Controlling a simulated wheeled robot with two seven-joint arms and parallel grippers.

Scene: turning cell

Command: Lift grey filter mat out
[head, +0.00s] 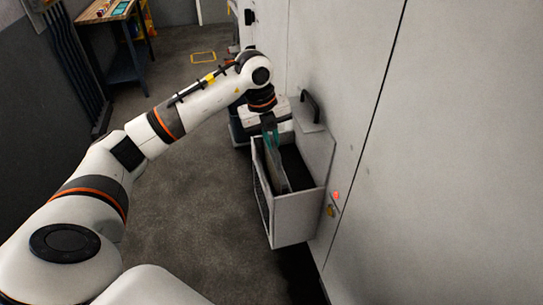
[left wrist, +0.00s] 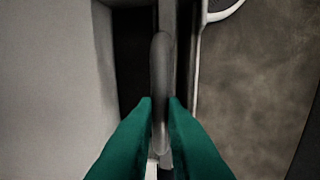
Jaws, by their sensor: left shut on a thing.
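The grey filter mat (left wrist: 160,75) stands on edge in the left wrist view, between the two green fingertips of my left gripper (left wrist: 160,110). The gripper is shut on its upper edge. In the head view my left gripper (head: 270,140) reaches down into an open white box (head: 297,220) on the side of a large pale cabinet. The mat (head: 281,178) shows there as a thin grey sheet below the fingers, its lower part inside the box. How deep it sits is hidden. My right gripper is not in view.
The cabinet wall (head: 420,150) fills the right side. A black handle (head: 310,104) sits on a panel by the box, and a small red light (head: 336,196) glows beside it. A workbench (head: 115,22) stands at the back left. The grey floor (head: 190,215) left of the box is clear.

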